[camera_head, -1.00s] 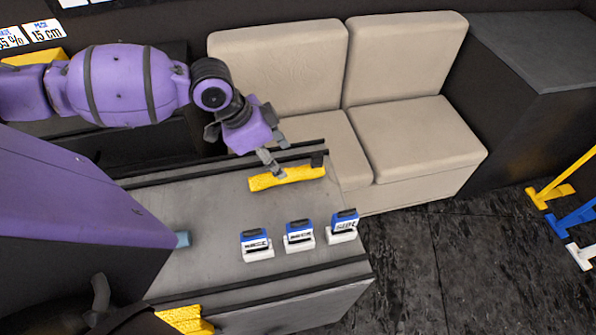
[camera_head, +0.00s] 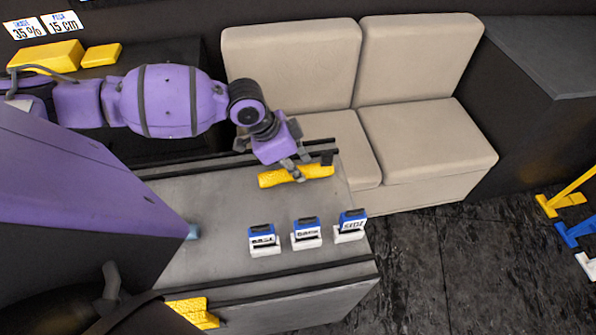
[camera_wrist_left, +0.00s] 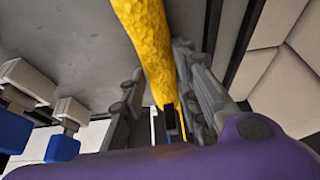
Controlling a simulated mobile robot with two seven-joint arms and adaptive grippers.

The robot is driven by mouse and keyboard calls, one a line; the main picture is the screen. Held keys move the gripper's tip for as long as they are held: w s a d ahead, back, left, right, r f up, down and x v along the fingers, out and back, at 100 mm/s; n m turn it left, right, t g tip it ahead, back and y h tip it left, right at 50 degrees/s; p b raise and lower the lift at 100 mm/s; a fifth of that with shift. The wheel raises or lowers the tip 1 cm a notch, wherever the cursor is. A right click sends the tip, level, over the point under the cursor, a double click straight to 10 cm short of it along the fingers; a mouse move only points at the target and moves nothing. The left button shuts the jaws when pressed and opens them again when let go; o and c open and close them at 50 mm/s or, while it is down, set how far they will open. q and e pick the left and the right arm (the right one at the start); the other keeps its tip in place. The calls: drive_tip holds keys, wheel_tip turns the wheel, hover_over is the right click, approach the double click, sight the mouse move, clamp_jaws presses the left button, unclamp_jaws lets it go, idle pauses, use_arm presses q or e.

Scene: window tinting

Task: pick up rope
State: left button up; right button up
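A long yellow, rough-textured piece (camera_head: 272,180), the likeliest match for the rope, lies on the grey table near its back edge. It also shows in the left wrist view (camera_wrist_left: 146,35), with a dark part at its far end. My left gripper (camera_head: 299,175) is at the yellow piece, right of its middle. In the left wrist view the fingers (camera_wrist_left: 158,112) are apart, one on each side of the yellow piece. The right-hand finger is close to it; contact cannot be told. My right gripper is not in view.
Three blue and white stamp-like objects (camera_head: 306,236) stand in a row nearer the front of the table (camera_head: 220,215). A beige sofa (camera_head: 427,150) stands behind. Yellow blocks (camera_head: 100,55) lie at the back left. Yellow, blue and white stands (camera_head: 562,200) are at the far right.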

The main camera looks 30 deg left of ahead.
use_arm(q)
drive_tip(key=shift+c, duration=1.4)
drive_tip(key=shift+r, duration=0.1)
